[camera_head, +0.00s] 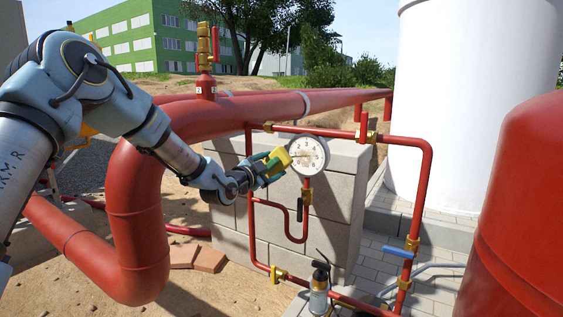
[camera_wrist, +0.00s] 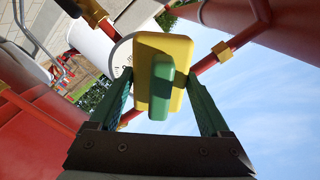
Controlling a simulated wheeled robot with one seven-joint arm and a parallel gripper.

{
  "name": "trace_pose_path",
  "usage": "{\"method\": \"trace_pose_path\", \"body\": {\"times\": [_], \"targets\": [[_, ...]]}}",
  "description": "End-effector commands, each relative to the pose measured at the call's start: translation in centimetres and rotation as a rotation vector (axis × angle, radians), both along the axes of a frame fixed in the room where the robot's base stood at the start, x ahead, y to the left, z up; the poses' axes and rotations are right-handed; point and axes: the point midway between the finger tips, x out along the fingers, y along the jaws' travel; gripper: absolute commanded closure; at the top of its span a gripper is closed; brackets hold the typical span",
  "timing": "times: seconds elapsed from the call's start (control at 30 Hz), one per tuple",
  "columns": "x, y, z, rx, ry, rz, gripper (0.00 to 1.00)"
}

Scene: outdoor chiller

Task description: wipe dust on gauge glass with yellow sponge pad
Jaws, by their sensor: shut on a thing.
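The round white gauge (camera_head: 309,155) stands on a thin red pipe in the middle of the head view, its dial facing me. My gripper (camera_head: 274,168) is just left of the gauge and shut on the yellow sponge pad (camera_head: 282,157). In the wrist view the yellow sponge pad (camera_wrist: 177,48) sits between the fingers by its green handle (camera_wrist: 161,88). The pad covers most of the gauge (camera_wrist: 122,56) there, leaving part of its left side visible. The pad lies close to the gauge's left edge; I cannot tell whether it touches the glass. Dust on the glass cannot be made out.
A thick red pipe (camera_head: 137,225) bends under my arm. Thin red pipes (camera_head: 428,190) with a blue-handled valve (camera_head: 397,252) frame the gauge. A grey block wall (camera_head: 340,200) stands behind. A red tank (camera_head: 520,220) is at right.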

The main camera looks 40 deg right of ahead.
Motion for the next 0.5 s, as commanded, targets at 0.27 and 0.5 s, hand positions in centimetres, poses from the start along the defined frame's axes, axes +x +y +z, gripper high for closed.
{"method": "trace_pose_path", "body": {"times": [0.27,0.5], "targets": [[0.3,-1.3,0.2,-0.012,-0.004,0.000,0.64],[1.0,-3.7,0.2,-0.013,-0.003,0.001,0.64]]}}
